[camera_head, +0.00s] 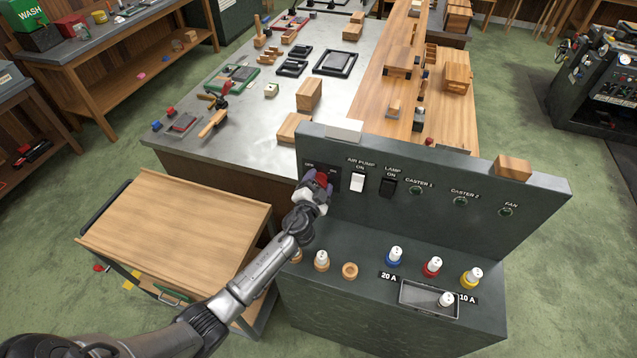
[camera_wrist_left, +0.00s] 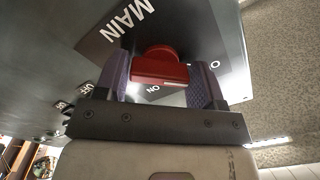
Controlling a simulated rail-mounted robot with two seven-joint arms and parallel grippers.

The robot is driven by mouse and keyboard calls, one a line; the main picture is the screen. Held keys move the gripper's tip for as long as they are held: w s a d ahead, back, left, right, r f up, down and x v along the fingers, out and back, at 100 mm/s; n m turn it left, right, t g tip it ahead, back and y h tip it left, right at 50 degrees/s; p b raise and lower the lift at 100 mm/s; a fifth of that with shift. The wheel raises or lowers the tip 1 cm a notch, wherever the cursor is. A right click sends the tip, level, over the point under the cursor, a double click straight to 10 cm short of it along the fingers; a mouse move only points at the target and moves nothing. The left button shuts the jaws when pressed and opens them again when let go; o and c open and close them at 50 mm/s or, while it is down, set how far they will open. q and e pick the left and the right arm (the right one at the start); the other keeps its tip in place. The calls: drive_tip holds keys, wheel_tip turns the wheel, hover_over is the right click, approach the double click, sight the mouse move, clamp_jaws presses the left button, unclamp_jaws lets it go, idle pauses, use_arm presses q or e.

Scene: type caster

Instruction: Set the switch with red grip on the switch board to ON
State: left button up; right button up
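The switch board (camera_head: 420,160) is a dark grey upright panel on a console. Its red grip (camera_head: 321,178) is at the board's left end, largely covered by my left gripper (camera_head: 319,184) in the head view. In the left wrist view the red grip (camera_wrist_left: 158,66) lies between the two purple-grey fingers of my left gripper (camera_wrist_left: 163,80). It fills the gap, and both fingers appear to touch its sides. A MAIN label (camera_wrist_left: 128,20) and a partly hidden ON label (camera_wrist_left: 153,89) show around it. The lever's exact angle is hard to tell. My right gripper is out of view.
Right of the red grip are a white air pump switch (camera_head: 357,182), a black lamp switch (camera_head: 388,187) and several green-ringed indicators. A wooden block (camera_head: 512,168) rests on the board's top edge. Coloured fuses stand on the console below. A wooden-topped cart (camera_head: 175,230) is at left.

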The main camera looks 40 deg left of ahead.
use_arm(q)
drive_tip(key=c, duration=0.5)
